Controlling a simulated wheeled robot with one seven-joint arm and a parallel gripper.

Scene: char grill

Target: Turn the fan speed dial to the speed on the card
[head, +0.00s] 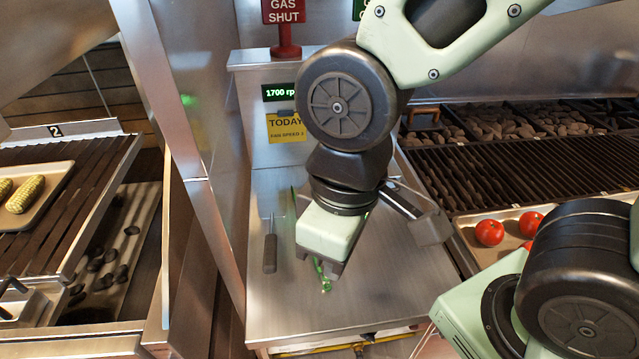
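The yellow card (286,128) is on the steel panel at the back. It reads "TODAY" and "FAN SPEED" with a figure too small to read surely. Above it a dark display (279,92) shows "1700 rp", its right end covered by my arm. I cannot see the fan speed dial; my arm hides part of the panel. My gripper (331,268) points down over the steel counter (375,290), in front of and below the card. Its fingertips are small and partly hidden, so its opening is unclear. A thin green item (324,283) shows beneath it; contact is unclear.
A dark-handled tool (270,250) lies on the counter left of my gripper. A red "GAS SHUT" sign (284,14) stands above the panel. A grill (510,170) and a tray with tomatoes (489,232) are at right. A steel post (185,130) bounds the left.

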